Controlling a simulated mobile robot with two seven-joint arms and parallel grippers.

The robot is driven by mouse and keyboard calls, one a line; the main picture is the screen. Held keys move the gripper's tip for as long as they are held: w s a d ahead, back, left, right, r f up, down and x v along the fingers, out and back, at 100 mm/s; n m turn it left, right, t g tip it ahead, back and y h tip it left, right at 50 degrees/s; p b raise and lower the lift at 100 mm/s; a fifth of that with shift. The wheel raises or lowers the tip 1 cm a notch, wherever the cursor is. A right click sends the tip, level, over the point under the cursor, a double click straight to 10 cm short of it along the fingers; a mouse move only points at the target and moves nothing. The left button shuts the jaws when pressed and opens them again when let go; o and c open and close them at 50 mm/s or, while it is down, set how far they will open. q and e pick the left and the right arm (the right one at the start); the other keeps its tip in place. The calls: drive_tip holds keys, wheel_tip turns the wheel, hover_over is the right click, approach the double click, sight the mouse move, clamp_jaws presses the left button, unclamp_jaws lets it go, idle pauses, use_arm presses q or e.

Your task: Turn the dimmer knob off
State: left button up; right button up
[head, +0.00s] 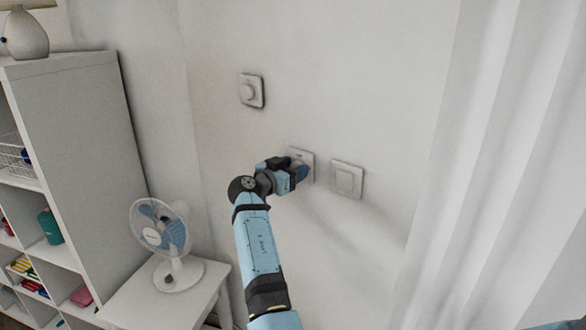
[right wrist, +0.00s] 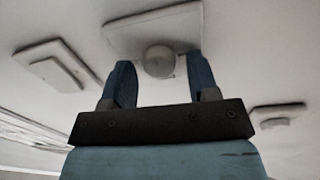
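Three white plates are on the wall. The middle plate (head: 308,157) is mostly behind my right gripper (head: 299,173) in the head view. In the right wrist view, this plate (right wrist: 120,36) carries a round dimmer knob (right wrist: 158,61). My right gripper (right wrist: 158,83) is open, with one blue finger on each side of the knob. Small gaps seem to show between fingers and knob, but I cannot tell whether either finger touches it. My left gripper is not in view.
Another round-knob plate (head: 251,90) is up and left, and a square switch (head: 347,179) is to the right. A desk fan (head: 162,230) stands on a small white table (head: 150,312) beside a shelf (head: 83,125). A white curtain (head: 480,150) hangs at right.

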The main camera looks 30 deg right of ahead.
drive_tip(key=c, duration=0.8)
drive_tip(key=shift+o, duration=0.2)
